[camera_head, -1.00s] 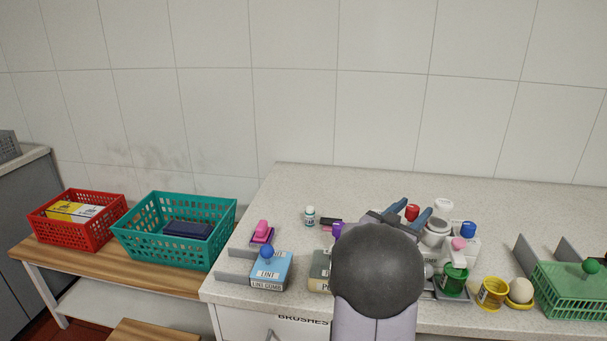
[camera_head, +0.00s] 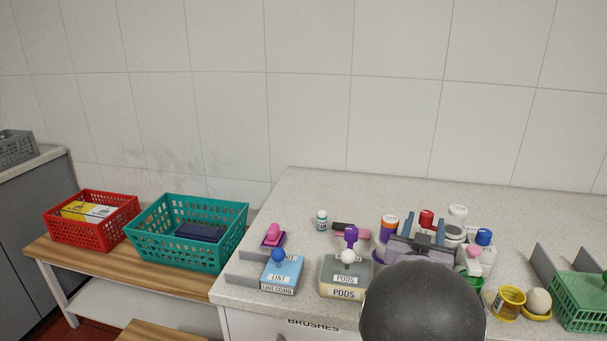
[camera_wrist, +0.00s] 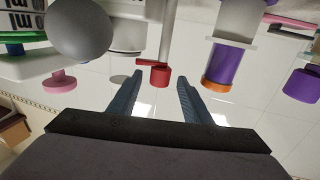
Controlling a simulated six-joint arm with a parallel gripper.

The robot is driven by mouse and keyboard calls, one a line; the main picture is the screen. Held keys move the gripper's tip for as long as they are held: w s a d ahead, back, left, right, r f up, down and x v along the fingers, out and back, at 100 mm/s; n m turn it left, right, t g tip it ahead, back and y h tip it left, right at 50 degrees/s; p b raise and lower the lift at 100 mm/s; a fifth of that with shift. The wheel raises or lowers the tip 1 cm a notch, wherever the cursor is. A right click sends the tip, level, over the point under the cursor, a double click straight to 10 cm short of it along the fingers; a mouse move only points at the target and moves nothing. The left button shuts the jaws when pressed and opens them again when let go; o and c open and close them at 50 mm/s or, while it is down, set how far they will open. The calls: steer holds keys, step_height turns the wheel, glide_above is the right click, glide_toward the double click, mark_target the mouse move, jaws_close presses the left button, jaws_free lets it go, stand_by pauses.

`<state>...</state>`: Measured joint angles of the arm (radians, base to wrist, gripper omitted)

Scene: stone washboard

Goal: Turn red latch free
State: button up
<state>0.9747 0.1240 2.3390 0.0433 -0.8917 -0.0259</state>
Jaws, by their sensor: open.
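The red latch (camera_head: 426,217) shows in the head view as a small red piece just beyond my fingertips. In the wrist view the red latch (camera_wrist: 160,76) is a short red cylinder with a thin red bar beside it, below a pale post. My gripper (camera_head: 425,229) is open, its two blue-grey fingers pointing away toward the back of the counter. In the wrist view the gripper (camera_wrist: 160,80) has the red cylinder between its fingertips in the picture. I see no clear contact, and cannot tell how deep the cylinder lies. My arm hides part of the counter in front.
An orange-capped purple bottle (camera_head: 389,227) stands close left of the fingers. White containers, including a white jar (camera_head: 457,216), and a blue-capped bottle (camera_head: 483,238) crowd the right. The PODS box (camera_head: 345,275) and LINT box (camera_head: 282,272) stand left. The back of the counter (camera_head: 350,195) is clear.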

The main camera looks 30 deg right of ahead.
mark_target(424, 217)
steer(key=a, duration=0.1)
steer(key=s+a, duration=0.1)
steer(key=a+r, duration=0.1)
steer(key=shift+s+a+n, duration=0.2)
steer(key=shift+s+n, duration=0.1)
steer(key=w+a+r+n+t+y+p, duration=0.15)
steer(key=w+r+n+t, duration=0.25)
steer(key=w+r+n, duration=0.5)
steer(key=w+a+f+n+t+y, duration=0.1)
steer(key=w+a+y, duration=0.1)
steer(key=w+a, duration=0.3)
steer(key=w+a+f+n+t+y, duration=0.1)
steer(key=w+a, duration=0.5)
steer(key=w, duration=0.8)
steer(key=shift+w+f+n+y, duration=0.3)
steer(key=shift+f+y, duration=0.25)
steer(key=shift+y, duration=0.4)
steer(key=shift+a, duration=0.1)
